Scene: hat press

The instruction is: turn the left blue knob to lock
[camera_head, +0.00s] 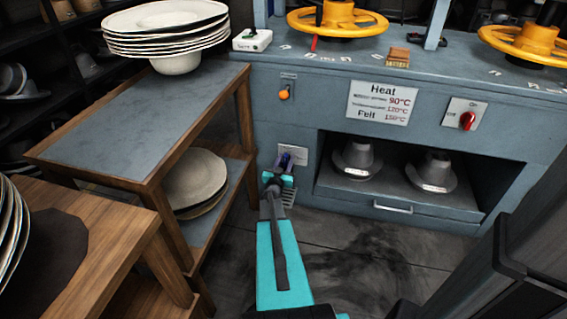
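A small dark blue-purple knob (284,160) shows on the low left front of the blue-grey press, by a light plate (298,156). I see no second blue knob. My arm, teal and grey, reaches forward across the floor to it. My gripper (280,174) is right at the knob and covers its lower part. The fingers are too small and overlapped to tell whether they are open or shut, or whether they touch the knob. The knob's turn position cannot be read.
A wooden table (140,118) with stacked hats (165,28) stands close on the left. The press (330,130) has an orange knob (284,94), a red switch (467,121), yellow wheels (338,20) and an open bay with grey hat forms (358,160). Floor (345,260) is clear right of my arm.

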